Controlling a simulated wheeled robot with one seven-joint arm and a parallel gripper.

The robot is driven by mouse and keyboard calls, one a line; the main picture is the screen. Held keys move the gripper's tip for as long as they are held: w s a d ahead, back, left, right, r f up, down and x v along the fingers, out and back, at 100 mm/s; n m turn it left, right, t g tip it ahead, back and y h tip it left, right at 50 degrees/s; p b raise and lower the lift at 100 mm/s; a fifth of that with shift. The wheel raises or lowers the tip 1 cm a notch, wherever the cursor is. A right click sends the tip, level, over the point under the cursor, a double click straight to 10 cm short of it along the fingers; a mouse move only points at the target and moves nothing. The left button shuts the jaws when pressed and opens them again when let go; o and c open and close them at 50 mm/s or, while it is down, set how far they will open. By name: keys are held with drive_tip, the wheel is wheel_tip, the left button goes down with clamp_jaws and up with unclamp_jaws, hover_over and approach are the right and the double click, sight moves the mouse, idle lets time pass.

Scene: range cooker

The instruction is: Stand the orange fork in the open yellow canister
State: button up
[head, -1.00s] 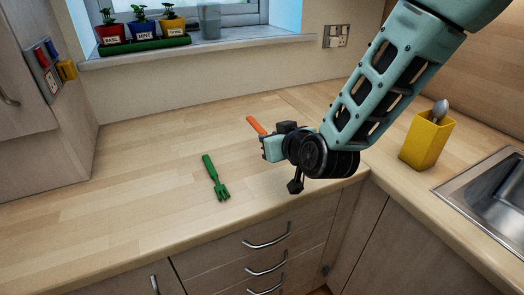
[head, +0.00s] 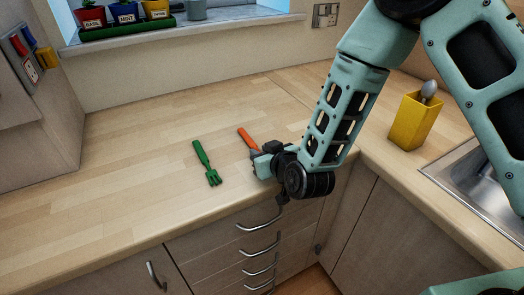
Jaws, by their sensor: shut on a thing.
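The orange fork (head: 246,136) points its orange handle up and to the left; its far end is hidden at my gripper. My gripper (head: 262,163) is shut on the fork near the front edge of the worktop. I cannot tell how high the fork is above the surface. The open yellow canister (head: 408,125) stands upright on the worktop to the right, near the sink. A grey spoon-like utensil (head: 429,90) stands in it. My gripper is well to the left of the canister, and my forearm is between them.
A green fork (head: 207,163) lies on the worktop (head: 120,200) left of my gripper. The sink (head: 470,170) is right of the canister. Potted herbs (head: 125,15) stand on the windowsill. A cabinet (head: 40,130) is at the left. Much of the left worktop is clear.

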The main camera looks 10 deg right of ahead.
drive_tip(key=shift+f, duration=0.15)
drive_tip(key=o, duration=1)
drive_tip(key=shift+c, duration=0.2)
drive_tip(key=shift+r, duration=0.25)
drive_tip(key=v, duration=0.9)
drive_tip(key=shift+s+r+b, duration=0.1)
drive_tip(key=shift+r+b, duration=0.1)
drive_tip(key=shift+b, duration=0.2)
drive_tip(key=shift+r+p, duration=0.15)
drive_tip(key=shift+p, duration=0.95)
